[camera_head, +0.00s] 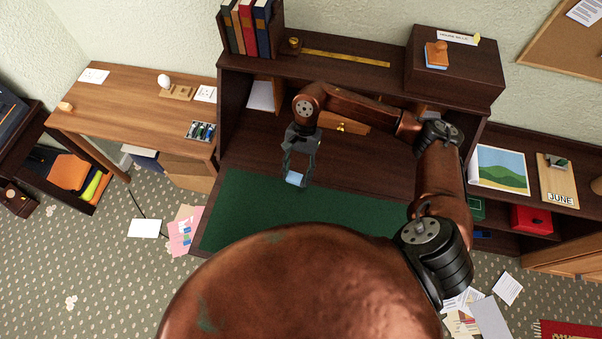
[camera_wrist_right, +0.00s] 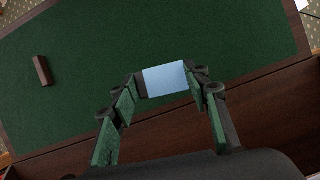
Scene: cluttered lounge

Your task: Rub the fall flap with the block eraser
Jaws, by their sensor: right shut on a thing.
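The fall flap (camera_head: 245,207) is a green panel with a dark wooden border, folded down at the front of the dark desk. It fills most of the right wrist view (camera_wrist_right: 215,45). My right gripper (camera_head: 296,176) is above its back part, fingers pointing down. In the right wrist view the gripper (camera_wrist_right: 169,83) is shut on a pale blue block, the block eraser (camera_wrist_right: 165,79), held between the fingertips. The eraser also shows in the head view (camera_head: 294,179). I cannot tell whether it touches the flap. My left gripper is not in view.
A small dark brown block (camera_wrist_right: 41,71) shows on the green surface. The desk's top carries books (camera_head: 249,27), a brass ruler (camera_head: 345,57) and a wooden box (camera_head: 455,70). A side table (camera_head: 140,95) stands left. Papers (camera_head: 185,232) lie on the carpet.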

